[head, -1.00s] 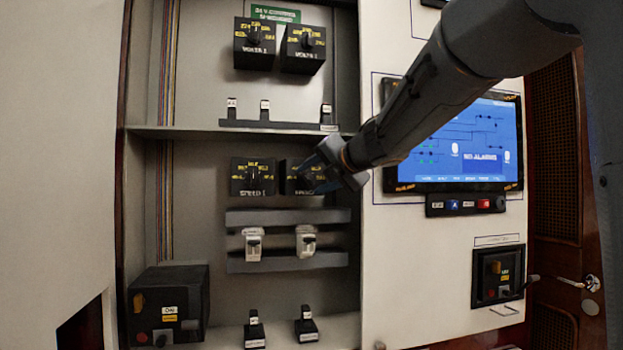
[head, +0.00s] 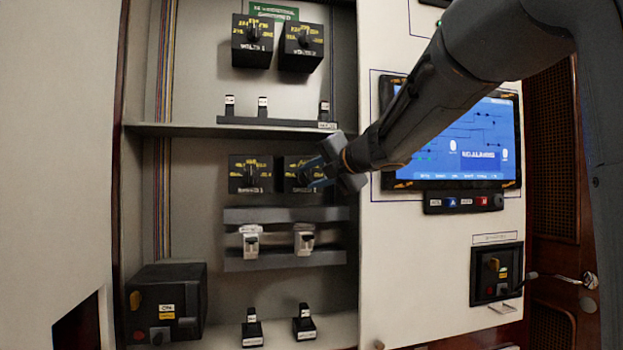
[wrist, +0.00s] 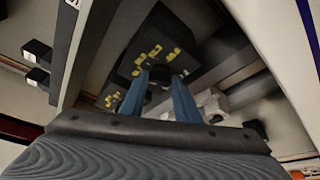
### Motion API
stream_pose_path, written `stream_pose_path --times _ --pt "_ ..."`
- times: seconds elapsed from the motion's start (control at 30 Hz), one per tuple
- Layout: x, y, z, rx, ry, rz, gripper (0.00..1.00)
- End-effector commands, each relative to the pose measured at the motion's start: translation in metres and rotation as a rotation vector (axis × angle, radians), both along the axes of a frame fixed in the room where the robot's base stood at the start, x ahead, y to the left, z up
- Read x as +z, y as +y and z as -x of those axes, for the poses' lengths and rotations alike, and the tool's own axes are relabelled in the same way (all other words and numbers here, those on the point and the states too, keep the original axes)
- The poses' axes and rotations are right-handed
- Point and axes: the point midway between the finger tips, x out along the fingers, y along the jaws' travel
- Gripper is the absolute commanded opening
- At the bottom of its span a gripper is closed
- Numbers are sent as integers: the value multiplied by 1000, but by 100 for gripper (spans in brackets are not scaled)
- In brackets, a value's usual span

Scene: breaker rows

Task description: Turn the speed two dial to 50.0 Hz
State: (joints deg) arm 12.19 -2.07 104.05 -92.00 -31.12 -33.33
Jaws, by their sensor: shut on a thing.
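The speed two dial (head: 297,163) is the right one of two black dial boxes on the middle level, with yellow marks around its knob. My gripper (head: 310,178) reaches it from the right and covers much of its face in the head view. In the wrist view the dial box (wrist: 160,35) lies ahead, and the two blue fingers of my gripper (wrist: 160,78) are closed on its dark knob (wrist: 158,74). The yellow numbers are too blurred to read, and the knob's pointer is hidden between the fingers.
The speed one dial (head: 250,174) stands close to the left. Two volts dials (head: 277,42) sit above. A grey rail (head: 286,215) and white breakers (head: 304,238) are just below. A blue screen (head: 460,140) is behind my arm at the right.

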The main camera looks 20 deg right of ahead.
Motion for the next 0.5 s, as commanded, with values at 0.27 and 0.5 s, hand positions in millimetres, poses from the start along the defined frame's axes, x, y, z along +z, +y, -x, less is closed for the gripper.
stream_pose_path --times 0.27,0.5 --pt "-5 -1 0 1 1 -221 7" --pt "-6 -2 0 0 0 -388 7"
